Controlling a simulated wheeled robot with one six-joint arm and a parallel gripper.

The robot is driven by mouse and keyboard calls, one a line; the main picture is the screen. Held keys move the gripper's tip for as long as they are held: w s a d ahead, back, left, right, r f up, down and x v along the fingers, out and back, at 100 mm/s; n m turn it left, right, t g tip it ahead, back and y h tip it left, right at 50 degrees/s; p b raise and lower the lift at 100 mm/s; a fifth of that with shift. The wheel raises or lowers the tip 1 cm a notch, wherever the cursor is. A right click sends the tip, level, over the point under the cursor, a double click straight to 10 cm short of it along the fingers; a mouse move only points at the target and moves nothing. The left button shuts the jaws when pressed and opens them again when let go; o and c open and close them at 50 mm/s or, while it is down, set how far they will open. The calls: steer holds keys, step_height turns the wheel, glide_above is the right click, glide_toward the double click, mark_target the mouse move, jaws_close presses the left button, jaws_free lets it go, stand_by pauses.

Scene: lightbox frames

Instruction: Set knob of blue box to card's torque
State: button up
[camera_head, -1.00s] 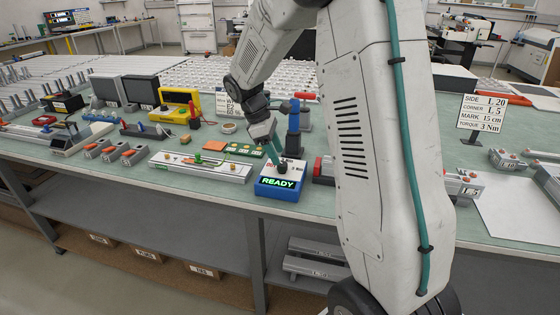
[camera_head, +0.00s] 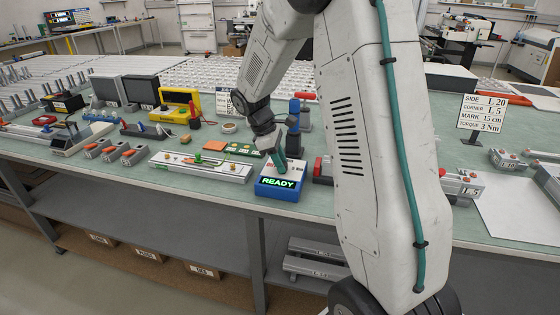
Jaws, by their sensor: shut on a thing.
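The blue box (camera_head: 276,192) stands near the table's front edge, with a white top and a front display reading READY in green. My gripper (camera_head: 281,170) reaches down to the top of the box and is shut on its knob. The fingers hide the knob and most of its scale, so its setting cannot be read. The card (camera_head: 482,112) stands upright at the right and reads SIDE L 20, CORNER L 5, MARK 15 cm, TORQUE 3 Nm.
A blue-handled upright tool (camera_head: 294,115) stands close behind the box. A pale fixture with a green part (camera_head: 200,166) lies to its left, and green cards (camera_head: 240,149) lie behind.

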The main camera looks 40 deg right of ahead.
steer(key=shift+m, duration=0.3)
steer(key=m+y, duration=0.1)
steer(key=m, duration=0.3)
steer(key=shift+w+d+m+g+y, duration=0.1)
steer(key=shift+d+m+g+y, duration=0.05)
steer(key=shift+m+g+y, duration=0.2)
steer(key=shift+d+m+y, duration=0.15)
steer(key=shift+m+y, duration=0.8)
steer(key=shift+m, duration=1.5)
steer(key=shift+g, duration=0.25)
steer(key=o, duration=1)
steer(key=shift+c, duration=0.2)
steer(key=shift+r, duration=0.1)
steer(key=v, duration=0.7)
steer(key=shift+r, duration=0.3)
